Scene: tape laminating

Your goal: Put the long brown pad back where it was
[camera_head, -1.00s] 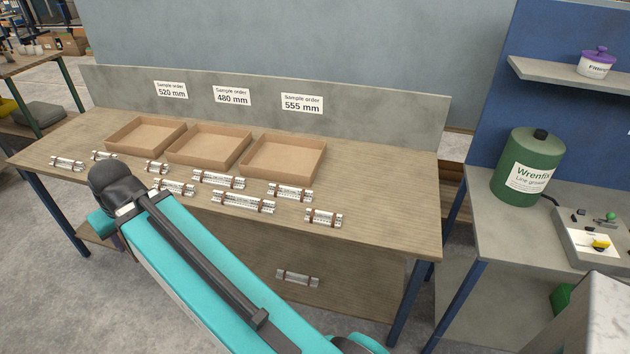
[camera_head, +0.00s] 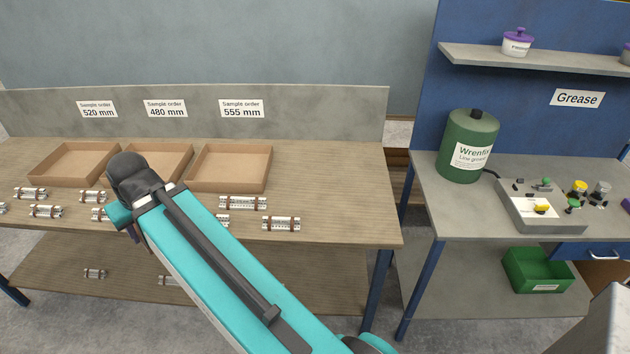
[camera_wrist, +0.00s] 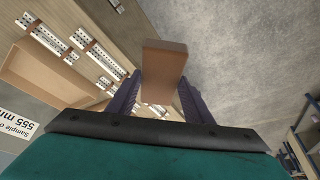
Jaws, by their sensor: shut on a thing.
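The long brown pad (camera_wrist: 164,68) is in the wrist view, a plain brown block between the two purple fingers of my gripper (camera_wrist: 160,97). My gripper is shut on it, and the pad sticks out beyond the fingertips. Grey floor and the edge of the wooden table show behind it.
Three cardboard trays stand along the table's back, the right one (camera_head: 230,168) under the 555 mm label (camera_head: 241,107). Several silver pieces with brown bands, such as one at the right (camera_head: 281,224), lie in front. A grey bench (camera_head: 440,205) with a green canister (camera_head: 468,146) stands to the right.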

